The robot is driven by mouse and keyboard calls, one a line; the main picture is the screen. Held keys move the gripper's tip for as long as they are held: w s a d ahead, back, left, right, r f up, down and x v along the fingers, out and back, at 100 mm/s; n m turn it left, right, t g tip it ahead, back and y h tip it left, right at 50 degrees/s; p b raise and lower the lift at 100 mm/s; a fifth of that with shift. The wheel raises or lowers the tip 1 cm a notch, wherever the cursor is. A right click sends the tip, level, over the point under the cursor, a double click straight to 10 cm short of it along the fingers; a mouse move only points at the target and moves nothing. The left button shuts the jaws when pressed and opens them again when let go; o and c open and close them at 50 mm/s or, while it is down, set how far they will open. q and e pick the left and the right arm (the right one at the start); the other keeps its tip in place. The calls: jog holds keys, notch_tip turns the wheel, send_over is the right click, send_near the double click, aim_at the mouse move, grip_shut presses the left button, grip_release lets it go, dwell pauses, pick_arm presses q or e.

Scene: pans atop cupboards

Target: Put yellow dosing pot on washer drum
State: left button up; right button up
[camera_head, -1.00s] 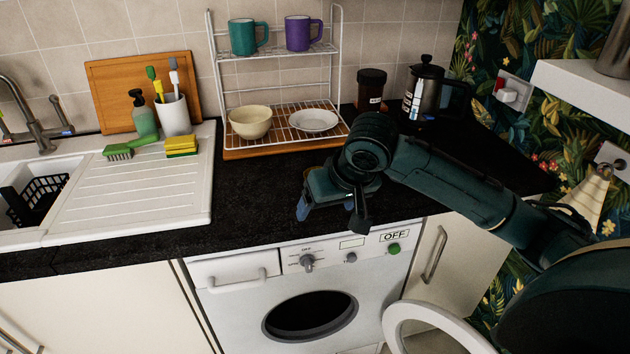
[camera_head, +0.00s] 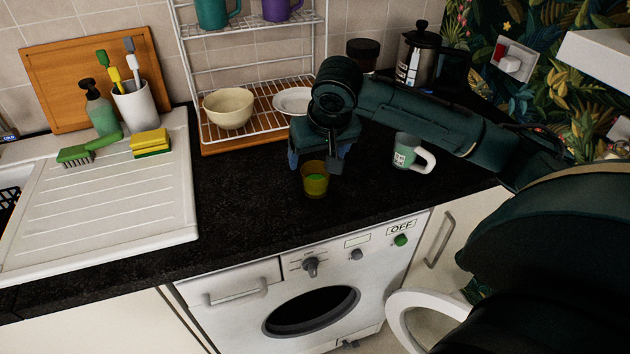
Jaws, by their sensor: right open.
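The washer (camera_head: 245,318) is below the worktop. Its round door (camera_head: 400,309) is swung open to the right, and the dark drum opening (camera_head: 311,311) shows. My left gripper is not in view.
Behind are a wire rack (camera_head: 188,92) with a bowl (camera_head: 228,108), a plate and mugs, plus a dark jar and a metal coffee press (camera_head: 416,58). The drainboard (camera_head: 120,214) is at left. The worktop's front stretch is clear.

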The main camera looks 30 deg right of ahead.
aim_at(316, 172)
jog(key=x, duration=0.6)
jog(key=shift+s+f, duration=0.2)
jog(key=shift+f, duration=0.2)
jog(key=c, duration=1.1)
jog(key=shift+c, duration=0.2)
